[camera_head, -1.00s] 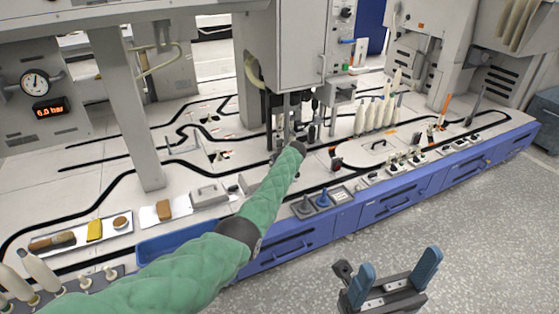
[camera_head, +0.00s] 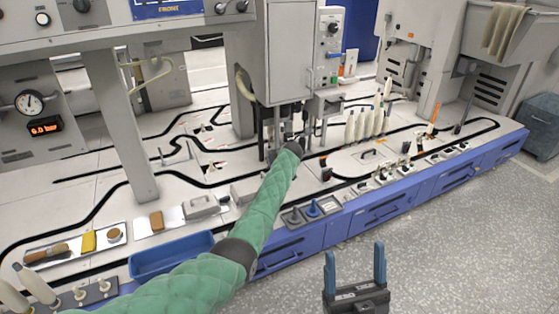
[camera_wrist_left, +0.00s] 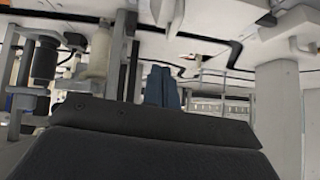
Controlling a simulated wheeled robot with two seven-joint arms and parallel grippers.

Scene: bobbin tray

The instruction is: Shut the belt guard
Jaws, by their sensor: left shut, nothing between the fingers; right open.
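I cannot tell for certain which part is the belt guard. A pale flat panel with a black handle (camera_head: 367,154) lies on the white deck, right of my left arm. A tall grey housing (camera_head: 292,55) stands over the deck, with rods and small mechanisms below it. My left arm, in a green sleeve, reaches to these mechanisms, and its hand is mostly hidden in the head view. In the left wrist view my left gripper (camera_wrist_left: 162,73) has its blue fingers together and empty, among rollers and brackets. My right gripper (camera_head: 355,254) is open and empty above the floor.
A blue tray (camera_head: 172,258) and a holder with blue knobs (camera_head: 312,209) sit along the deck's front edge. White bobbins (camera_head: 366,123) stand behind the flat panel. A grey post (camera_head: 130,150) rises at the left. The speckled floor at right is open.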

